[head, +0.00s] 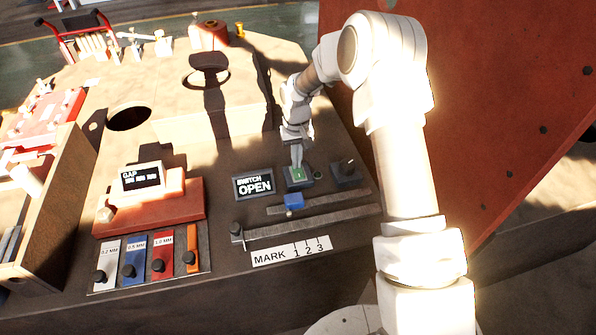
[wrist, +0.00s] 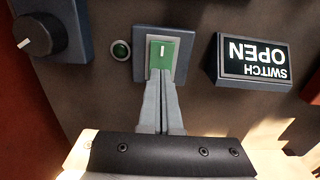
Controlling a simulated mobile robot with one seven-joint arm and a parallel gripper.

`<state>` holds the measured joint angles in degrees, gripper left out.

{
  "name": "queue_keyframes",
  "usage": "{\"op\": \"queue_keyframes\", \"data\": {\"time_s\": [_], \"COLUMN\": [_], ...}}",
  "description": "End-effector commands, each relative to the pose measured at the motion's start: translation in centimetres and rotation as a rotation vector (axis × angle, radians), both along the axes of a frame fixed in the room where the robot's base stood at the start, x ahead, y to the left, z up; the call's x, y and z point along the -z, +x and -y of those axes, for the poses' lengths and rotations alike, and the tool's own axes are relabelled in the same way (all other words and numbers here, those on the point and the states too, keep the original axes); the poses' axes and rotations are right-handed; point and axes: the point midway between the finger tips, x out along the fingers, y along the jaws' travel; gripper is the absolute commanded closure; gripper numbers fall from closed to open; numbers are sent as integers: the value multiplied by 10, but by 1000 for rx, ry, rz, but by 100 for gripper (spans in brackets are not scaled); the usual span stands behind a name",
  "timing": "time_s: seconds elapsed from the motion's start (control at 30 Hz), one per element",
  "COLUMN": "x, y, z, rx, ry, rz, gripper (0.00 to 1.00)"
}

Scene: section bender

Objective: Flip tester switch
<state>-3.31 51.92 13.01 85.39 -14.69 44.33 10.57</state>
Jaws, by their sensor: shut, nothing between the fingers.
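The tester switch is a green rocker (wrist: 162,53) with a white bar mark, set in a light frame on a grey block; in the head view it shows as a small green patch (head: 297,175). My gripper (wrist: 161,92) is shut and empty, with its fingertips at the lower edge of the rocker in the wrist view. I cannot tell whether they touch it. In the head view my gripper (head: 296,163) points down at the switch. The display beside it (wrist: 256,61) reads "SWITCH OPEN"; it also shows in the head view (head: 254,185).
A GAP display (head: 141,178) and coloured gauge strips (head: 161,260) stand left. A red panel (head: 470,110) rises at right.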

Motion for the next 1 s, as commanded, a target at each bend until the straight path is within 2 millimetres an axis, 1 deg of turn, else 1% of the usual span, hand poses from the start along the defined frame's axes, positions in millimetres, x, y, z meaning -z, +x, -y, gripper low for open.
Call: {"op": "queue_keyframes", "data": {"time_s": [0.1, 0.27, 1.0], "x": [3, 0, -59], "y": [0, 0, 0], "z": [0, 0, 0], "rx": [0, 0, 0], "ry": [0, 0, 0], "rz": [-1, -1, 1], "gripper": [100, 100, 100]}}
